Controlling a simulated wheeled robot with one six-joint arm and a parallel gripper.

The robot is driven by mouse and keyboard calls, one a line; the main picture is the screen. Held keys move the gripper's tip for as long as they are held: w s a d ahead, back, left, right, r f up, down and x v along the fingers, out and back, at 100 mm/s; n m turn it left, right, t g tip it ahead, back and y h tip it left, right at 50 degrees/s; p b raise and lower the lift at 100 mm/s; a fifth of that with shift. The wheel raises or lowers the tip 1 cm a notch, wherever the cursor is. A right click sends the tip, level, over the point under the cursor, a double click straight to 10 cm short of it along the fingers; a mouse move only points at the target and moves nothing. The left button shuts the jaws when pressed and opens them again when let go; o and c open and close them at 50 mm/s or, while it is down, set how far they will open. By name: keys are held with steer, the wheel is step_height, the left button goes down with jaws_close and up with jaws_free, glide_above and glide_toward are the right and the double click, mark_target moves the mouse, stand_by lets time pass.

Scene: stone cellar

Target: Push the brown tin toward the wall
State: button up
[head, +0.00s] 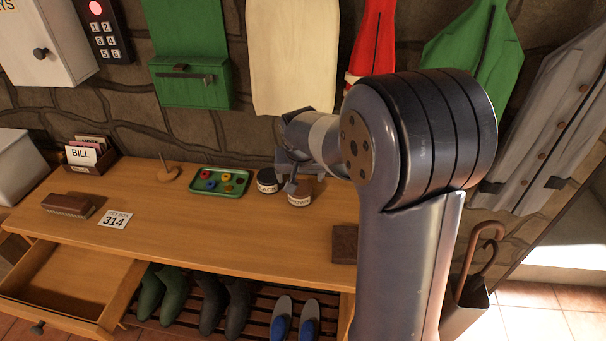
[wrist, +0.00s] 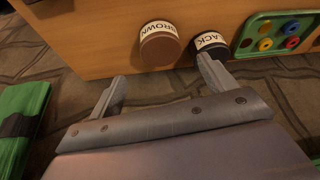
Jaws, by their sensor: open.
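The brown tin (head: 300,195), with a brown top and a white label, stands on the wooden bench at the back, near the stone wall. In the wrist view the brown tin (wrist: 160,47) is ahead of the fingers, its label reading BROWN. My gripper (wrist: 163,82) is open and empty, with its fingers spread to either side of the tin's line; no contact shows. In the head view my gripper (head: 287,178) is over the tins, partly hidden by my arm. The black tin (head: 267,182) stands just left of the brown one; one finger overlaps it in the wrist view.
A green tray (head: 220,190) with coloured rings lies left of the tins. A brown block (head: 345,245) is at the bench's right end. A brush (head: 70,205) and 314 card (head: 114,220) lie left. The bench top (head: 210,235) in front of the tins is clear.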

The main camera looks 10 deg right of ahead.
mark_target(301, 189)
steer(key=shift+o, duration=0.9)
steer(key=shift+f, duration=0.15)
steer(key=p+x, duration=0.1)
steer(key=x, duration=0.9)
steer(key=shift+w+d+f, duration=0.1)
steer(key=shift+f, duration=0.15)
steer(key=c, duration=1.1)
